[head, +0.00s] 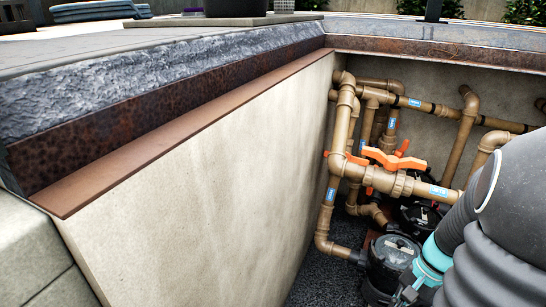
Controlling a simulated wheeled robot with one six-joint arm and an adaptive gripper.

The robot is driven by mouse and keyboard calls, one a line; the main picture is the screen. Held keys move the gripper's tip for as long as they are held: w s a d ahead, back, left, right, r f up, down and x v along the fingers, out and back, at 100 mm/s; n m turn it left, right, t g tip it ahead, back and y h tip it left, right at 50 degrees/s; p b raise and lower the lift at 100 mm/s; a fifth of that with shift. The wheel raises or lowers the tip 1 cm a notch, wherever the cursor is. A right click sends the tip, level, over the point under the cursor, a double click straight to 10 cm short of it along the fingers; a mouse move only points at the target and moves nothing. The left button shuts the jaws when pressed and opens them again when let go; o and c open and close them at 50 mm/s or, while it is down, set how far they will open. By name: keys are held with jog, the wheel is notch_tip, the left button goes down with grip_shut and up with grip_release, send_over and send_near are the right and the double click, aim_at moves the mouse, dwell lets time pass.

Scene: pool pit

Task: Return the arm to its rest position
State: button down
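My arm, dark grey with ribbed sleeves and a teal ring, comes in from the right edge and reaches down into the pit. My gripper (404,294) is at the bottom of the head view, just below the teal ring and in front of a black pump. It is small and partly cut off, so I cannot tell whether its fingers are open or holding anything.
Tan pipes (345,125) with orange valve handles (394,160) stand close to the left of my arm. A black pump (393,254) sits on dark gravel (325,278). The pale pit wall (215,190) rises at left, topped by a rusty metal edge (130,130).

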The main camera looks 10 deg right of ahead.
jog(key=s+a+r+n+t+h+p, duration=0.1)
jog(key=a+r+n+t+h+p, duration=0.1)
jog(key=a+r+n, duration=0.3)
jog(key=s+a+r+n+t+h+p, duration=0.2)
jog(key=a+r+n+t, duration=0.2)
jog(key=a+r, duration=0.7)
notch_tip(320, 180, up, 6)
jog(key=shift+a+r+n, duration=0.1)
jog(key=shift+a+n, duration=0.15)
jog(key=shift+n, duration=0.65)
